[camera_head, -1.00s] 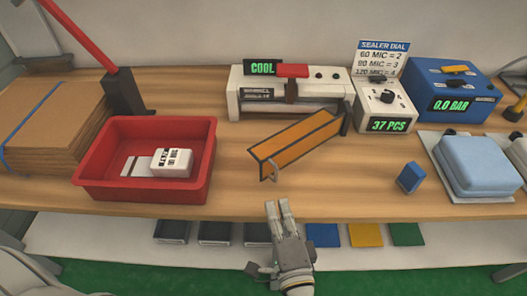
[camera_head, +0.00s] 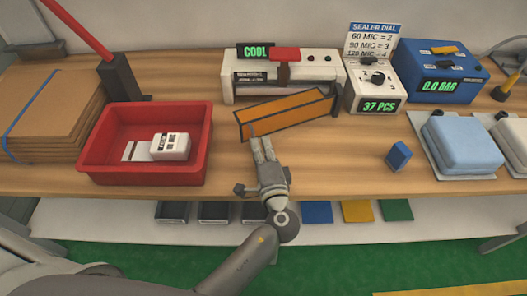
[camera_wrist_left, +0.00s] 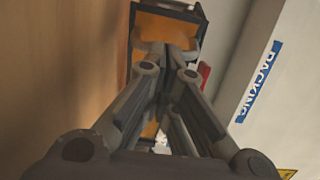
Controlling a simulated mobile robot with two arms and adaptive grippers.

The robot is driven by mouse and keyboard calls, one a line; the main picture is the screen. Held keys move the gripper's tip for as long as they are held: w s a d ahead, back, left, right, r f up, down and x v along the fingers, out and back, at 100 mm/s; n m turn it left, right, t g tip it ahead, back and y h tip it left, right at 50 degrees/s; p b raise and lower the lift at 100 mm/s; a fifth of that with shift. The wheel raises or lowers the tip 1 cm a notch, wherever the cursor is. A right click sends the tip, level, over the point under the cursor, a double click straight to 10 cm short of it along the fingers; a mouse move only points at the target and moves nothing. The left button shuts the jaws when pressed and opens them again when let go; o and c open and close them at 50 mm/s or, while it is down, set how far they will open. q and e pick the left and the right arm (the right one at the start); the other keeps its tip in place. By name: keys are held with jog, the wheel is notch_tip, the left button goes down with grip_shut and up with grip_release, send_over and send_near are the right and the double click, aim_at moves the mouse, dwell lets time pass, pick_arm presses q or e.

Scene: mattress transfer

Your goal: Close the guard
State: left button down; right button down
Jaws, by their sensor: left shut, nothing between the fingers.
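The guard is an orange panel (camera_head: 288,113) with a dark frame, in front of the white sealer (camera_head: 230,88) in the head view. It stands at an angle, its left end farther from the sealer than its right end. My left gripper (camera_head: 262,143) is shut and empty, its fingertips at the guard's front lower left part; they look to touch it, but contact is not certain. In the left wrist view the shut fingertips (camera_wrist_left: 166,50) lie over the orange guard (camera_wrist_left: 165,27). The guard's handle is hidden. My right gripper is not in view.
A red tray (camera_head: 95,165) with a white labelled box (camera_head: 170,147) stands at left. A dial unit (camera_head: 365,92) and a blue machine (camera_head: 415,75) stand right of the sealer. A small blue block (camera_head: 399,156) lies at right. The table's front middle is clear.

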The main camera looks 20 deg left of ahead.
aim_at(247, 133)
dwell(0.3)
pick_arm(q)
jog(key=w+a+m+h, duration=0.1)
jog(key=w+a, duration=0.1)
jog(key=w+a+t+h, duration=0.1)
jog(key=w+a, duration=0.1)
jog(key=w+a+m+h, duration=0.1)
jog(key=w+a, duration=0.1)
jog(key=shift+m+t+h, duration=0.3)
jog(key=shift+w+a, duration=0.1)
jog(key=shift+w, duration=0.25)
jog(key=shift+s, duration=0.1)
